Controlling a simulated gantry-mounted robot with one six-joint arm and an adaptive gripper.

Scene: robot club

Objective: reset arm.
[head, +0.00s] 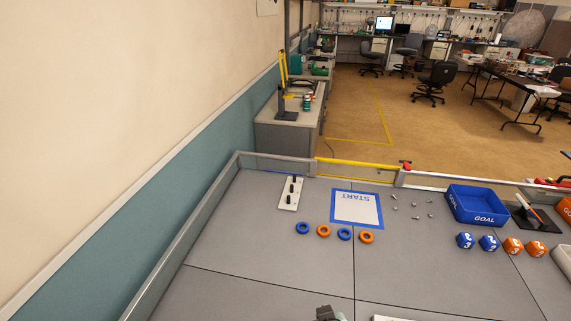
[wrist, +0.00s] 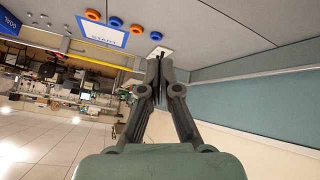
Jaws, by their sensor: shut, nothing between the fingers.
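My gripper (wrist: 160,60) is shut and empty in the wrist view, with its two fingers together. It points out over the grey table and holds nothing. In the head view a small dark part of my arm shows at the bottom edge, and the rest of the arm is out of view. The white peg board (head: 291,193) with dark pegs stands at the table's far left. In the wrist view its light edge shows partly behind my fingertips.
Blue and orange rings (head: 323,231) lie in a row before the START sheet (head: 356,208). The blue GOAL bin (head: 477,205) stands right, with several numbered cubes (head: 488,243) before it. A low wall (head: 205,220) borders the left. The table's front left is clear.

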